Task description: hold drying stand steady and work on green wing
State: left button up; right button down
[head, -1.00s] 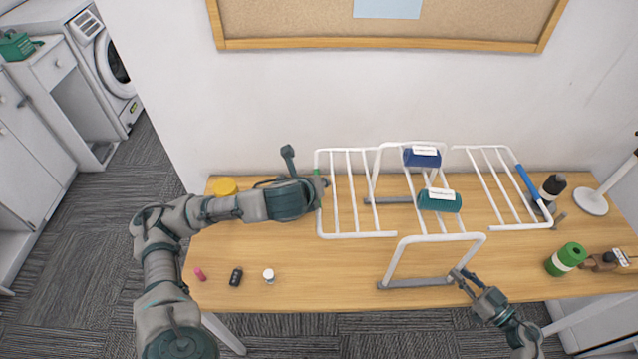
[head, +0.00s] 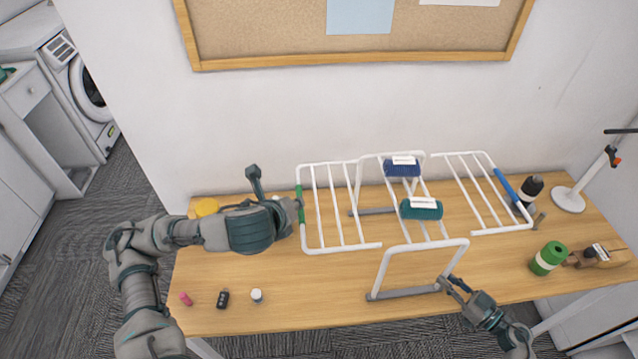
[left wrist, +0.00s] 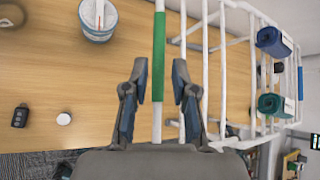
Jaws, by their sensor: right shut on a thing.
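The white drying stand (head: 430,244) stands on the table with a wing spread on each side. The left wing has a green section (head: 299,204) on its outer bar; the right wing has a blue section (head: 507,189). My left gripper (head: 296,207) is at the green section. In the left wrist view its fingers (left wrist: 158,85) are open, with the green bar (left wrist: 159,50) between them and gaps on both sides. My right gripper (head: 445,286) is shut on the stand's front base bar (head: 405,292) at its right end. A blue roll (head: 402,169) and a teal roll (head: 421,210) hang on the middle.
A green canister (head: 547,258) and a dark bottle (head: 531,187) stand right of the stand.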

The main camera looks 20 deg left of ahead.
jog(key=c, duration=1.1)
grip_release()
jog(key=shift+r, duration=0.1)
jog(key=shift+o, duration=0.2)
